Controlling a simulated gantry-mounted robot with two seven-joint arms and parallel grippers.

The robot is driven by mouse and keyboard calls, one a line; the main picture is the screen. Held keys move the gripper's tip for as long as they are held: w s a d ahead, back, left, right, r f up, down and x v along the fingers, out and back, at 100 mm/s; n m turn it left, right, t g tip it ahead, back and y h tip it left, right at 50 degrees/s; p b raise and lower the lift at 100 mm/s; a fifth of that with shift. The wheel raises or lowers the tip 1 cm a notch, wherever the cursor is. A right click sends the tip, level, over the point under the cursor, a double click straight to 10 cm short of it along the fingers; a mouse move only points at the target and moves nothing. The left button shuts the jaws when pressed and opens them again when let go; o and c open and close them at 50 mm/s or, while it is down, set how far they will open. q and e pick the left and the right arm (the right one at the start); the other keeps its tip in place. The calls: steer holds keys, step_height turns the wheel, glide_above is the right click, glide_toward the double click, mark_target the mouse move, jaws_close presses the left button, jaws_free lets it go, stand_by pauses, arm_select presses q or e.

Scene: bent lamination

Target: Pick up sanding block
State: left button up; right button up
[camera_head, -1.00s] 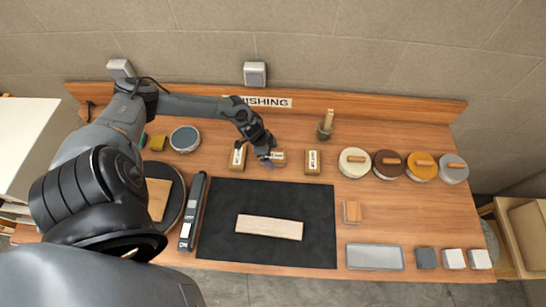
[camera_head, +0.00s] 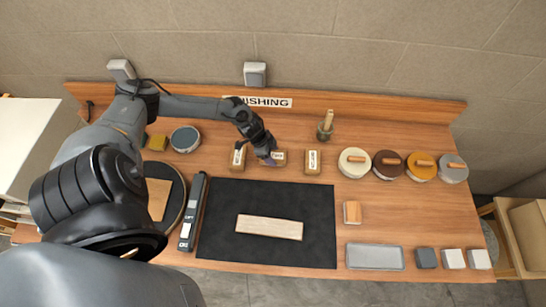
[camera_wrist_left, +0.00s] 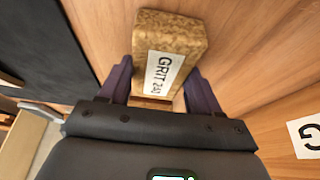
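Three brown sanding blocks with white labels stand in a row near the back: a left one (camera_head: 238,159), a middle one (camera_head: 280,158) and a right one (camera_head: 313,162). My left gripper (camera_head: 268,156) is at the left end of the middle block. In the left wrist view the block marked GRIT 240 (camera_wrist_left: 172,45) lies partly between the two purple fingers of my left gripper (camera_wrist_left: 158,78). The fingers straddle it and look open, with little space beside it; firm contact cannot be made out. My right gripper is not in view.
A dark mat (camera_head: 318,212) holds a pale wooden strip (camera_head: 269,227). Several round lidded tins stand at the right, including a white one (camera_head: 353,163). A brush in a holder (camera_head: 325,126) stands behind the blocks. A grey tray (camera_head: 375,257) lies front right.

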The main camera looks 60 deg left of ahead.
arm_select(q)
steer(key=shift+s+f, duration=0.1)
steer(key=shift+c, duration=1.1)
steer(key=shift+r, duration=0.45)
step_height(320, 180, up, 4)
steer(key=shift+r, duration=0.1)
steer(key=d+r, duration=0.6)
steer(key=d, duration=0.5)
steer(key=shift+d+r+b, duration=0.25)
steer(key=shift+d+b, duration=0.15)
